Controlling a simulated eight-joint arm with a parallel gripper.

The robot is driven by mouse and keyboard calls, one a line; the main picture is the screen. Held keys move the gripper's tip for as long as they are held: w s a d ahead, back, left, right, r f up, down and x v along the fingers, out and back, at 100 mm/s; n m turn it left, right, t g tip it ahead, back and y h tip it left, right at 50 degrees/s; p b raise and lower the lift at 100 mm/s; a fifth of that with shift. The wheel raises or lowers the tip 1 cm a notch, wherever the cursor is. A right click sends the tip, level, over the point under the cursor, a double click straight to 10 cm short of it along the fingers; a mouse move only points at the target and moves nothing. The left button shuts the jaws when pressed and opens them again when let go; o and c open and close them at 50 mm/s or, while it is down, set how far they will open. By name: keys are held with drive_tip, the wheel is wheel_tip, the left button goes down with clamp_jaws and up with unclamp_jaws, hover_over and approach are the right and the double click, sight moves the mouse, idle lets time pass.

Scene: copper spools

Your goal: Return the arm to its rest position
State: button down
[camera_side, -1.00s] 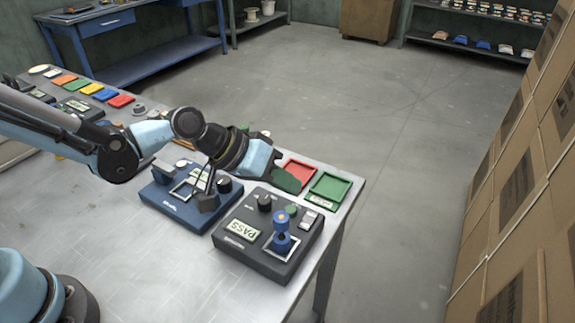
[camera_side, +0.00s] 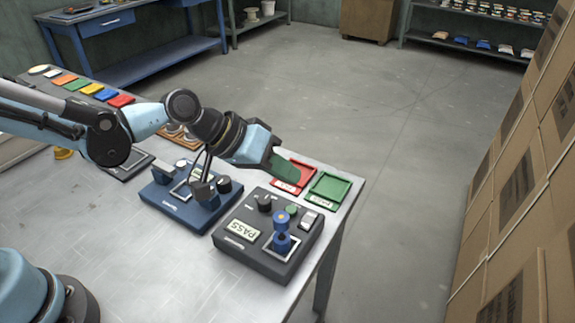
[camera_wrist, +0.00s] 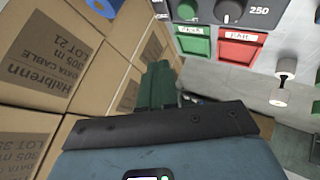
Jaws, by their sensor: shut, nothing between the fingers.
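My gripper (camera_side: 281,171) is shut and empty, its green fingers held in the air, overlapping the red tray in the side view. The closed fingers also show in the wrist view (camera_wrist: 156,86), with cardboard boxes behind them. My arm reaches in from the left over the bench, bent at the elbow. A blue spool (camera_side: 282,238) stands upright on the dark tester box (camera_side: 262,262), whose display reads PASS. The gripper is above and behind that box, apart from the spool.
A red tray (camera_side: 305,179) and a green tray (camera_side: 329,189) lie at the bench's right end. A blue instrument box (camera_side: 166,201) stands left of the tester. Stacked cardboard boxes (camera_side: 515,200) line the right side. The front left of the bench (camera_side: 130,240) is clear.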

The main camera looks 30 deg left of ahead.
drive_tip(key=s+a+r+y, duration=0.1)
drive_tip(key=s+a+y, duration=0.2)
drive_tip(key=a, duration=0.7)
drive_tip(key=s+a+r+y, duration=0.1)
drive_tip(key=s+a+y, duration=0.2)
drive_tip(key=s+a, duration=0.3)
drive_tip(key=a, duration=0.4)
drive_tip(key=shift+s+a+n+t+y, duration=0.2)
drive_tip(key=shift+a+n+t+y, duration=0.1)
drive_tip(key=shift+t+y, duration=0.1)
